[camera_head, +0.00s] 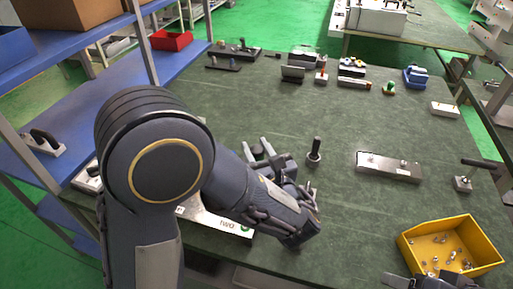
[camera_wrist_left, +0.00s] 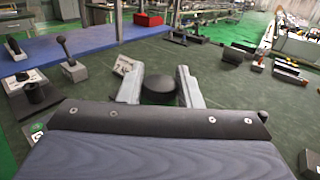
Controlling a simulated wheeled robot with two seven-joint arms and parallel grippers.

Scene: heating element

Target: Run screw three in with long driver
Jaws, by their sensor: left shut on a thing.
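My left gripper (camera_head: 264,150) is over the table, left of the upright dark post. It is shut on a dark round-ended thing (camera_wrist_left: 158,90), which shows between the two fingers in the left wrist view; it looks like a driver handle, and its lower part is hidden. A long grey metal block (camera_head: 388,168) lies right of the gripper, with small screw-like parts on top. I cannot tell which is screw three. Part of my right gripper (camera_head: 428,281) shows at the bottom edge near the yellow bin; its fingertips are not clear.
An upright dark post (camera_head: 314,152) on a round base stands close right of my left gripper. A yellow bin (camera_head: 408,250) with small metal parts is at the front right. A small block with a handle (camera_head: 463,184) is beyond it. Several tools line the back; the middle is clear.

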